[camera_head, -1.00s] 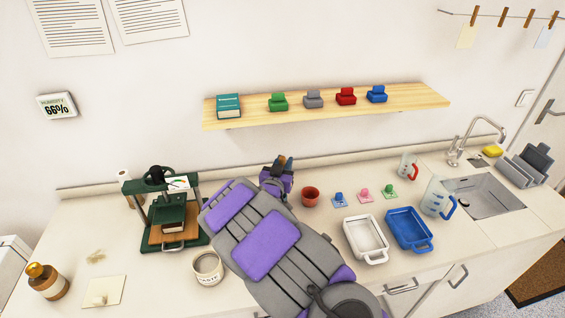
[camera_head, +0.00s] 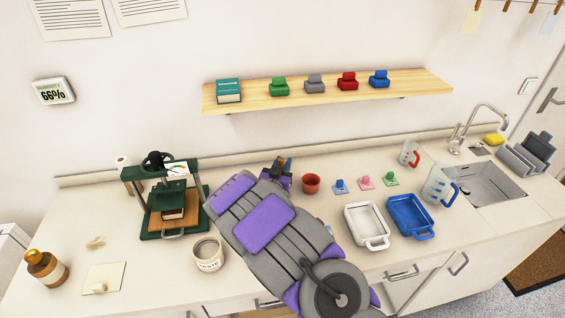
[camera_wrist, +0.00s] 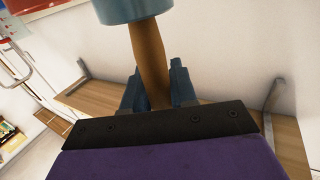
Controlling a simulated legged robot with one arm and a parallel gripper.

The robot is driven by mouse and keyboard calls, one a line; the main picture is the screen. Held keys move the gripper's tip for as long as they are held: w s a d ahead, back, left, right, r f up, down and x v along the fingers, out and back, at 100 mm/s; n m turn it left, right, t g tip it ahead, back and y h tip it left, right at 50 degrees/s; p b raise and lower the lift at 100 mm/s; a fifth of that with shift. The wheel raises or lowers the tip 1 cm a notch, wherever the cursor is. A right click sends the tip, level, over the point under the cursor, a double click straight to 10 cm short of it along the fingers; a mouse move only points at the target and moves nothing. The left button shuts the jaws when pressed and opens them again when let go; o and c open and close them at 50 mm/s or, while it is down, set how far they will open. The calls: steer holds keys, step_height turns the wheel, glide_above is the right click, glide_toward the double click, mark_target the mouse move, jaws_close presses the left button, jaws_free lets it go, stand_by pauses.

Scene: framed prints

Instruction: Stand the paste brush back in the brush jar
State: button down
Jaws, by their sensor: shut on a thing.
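My gripper (camera_head: 279,168) is shut on the paste brush, near the back wall. In the wrist view the fingers (camera_wrist: 158,92) close around its brown wooden handle (camera_wrist: 150,55). A blue-grey round part (camera_wrist: 124,10) lies beyond the handle at the top edge and is cut off. In the head view only a small brown bit of the brush (camera_head: 283,161) shows above the fingers. A red-brown cup (camera_head: 311,184), which looks like the brush jar, stands on the counter just right of my gripper. It looks empty.
A white paste pot (camera_head: 208,256) and a green press (camera_head: 167,205) stand left of my arm. Coloured stamps (camera_head: 366,182), a white tray (camera_head: 367,225) and a blue tray (camera_head: 410,215) are to the right. A wooden shelf (camera_head: 430,88) is on the wall above.

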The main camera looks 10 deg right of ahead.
steer(key=c, duration=0.8)
jaws_free()
steer(key=p+v, duration=0.3)
steer(key=v, duration=1.4)
steer(key=shift+s+a+f, duration=0.1)
